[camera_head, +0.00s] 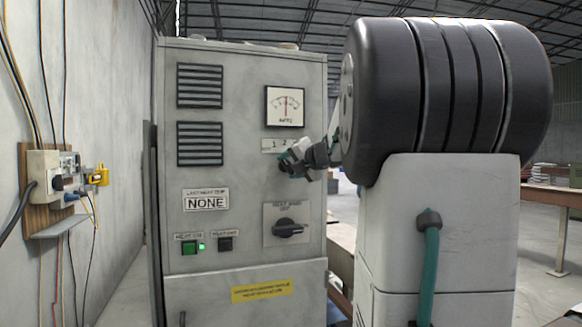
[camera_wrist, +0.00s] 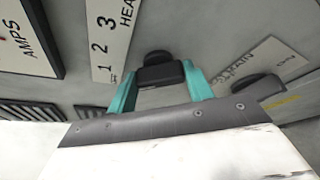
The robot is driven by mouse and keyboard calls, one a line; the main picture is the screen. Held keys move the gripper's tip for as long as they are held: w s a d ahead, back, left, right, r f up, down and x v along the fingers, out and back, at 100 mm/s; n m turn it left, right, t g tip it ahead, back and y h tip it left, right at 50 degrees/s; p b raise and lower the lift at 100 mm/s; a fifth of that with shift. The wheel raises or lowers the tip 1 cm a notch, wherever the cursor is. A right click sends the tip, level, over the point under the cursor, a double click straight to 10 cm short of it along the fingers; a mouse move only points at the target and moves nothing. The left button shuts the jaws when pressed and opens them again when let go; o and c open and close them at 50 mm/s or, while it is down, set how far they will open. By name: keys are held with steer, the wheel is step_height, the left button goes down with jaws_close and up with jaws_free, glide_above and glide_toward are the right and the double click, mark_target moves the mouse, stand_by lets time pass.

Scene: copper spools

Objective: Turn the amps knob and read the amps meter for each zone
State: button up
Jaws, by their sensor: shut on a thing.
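The grey control cabinet (camera_head: 239,75) stands upright in the head view. The amps meter (camera_head: 285,106) is at its upper right, with a red needle standing about mid-scale; I cannot read the figures. Part of the meter, marked AMPS, shows in the wrist view (camera_wrist: 25,40). Below it is the black amps knob (camera_wrist: 158,72) under a label plate (camera_wrist: 108,42) marked 1, 2, 3. My gripper (camera_head: 291,163) is shut on this knob, with a teal fingertip at each side. In the head view my gripper largely hides the knob, so its setting cannot be told there.
A black main heat switch (camera_head: 288,228) sits lower on the panel. A wall box with wires (camera_head: 52,170) is at the far left.

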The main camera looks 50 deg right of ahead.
steer(key=shift+f, duration=0.1)
steer(key=o, duration=1)
steer(key=v, duration=0.8)
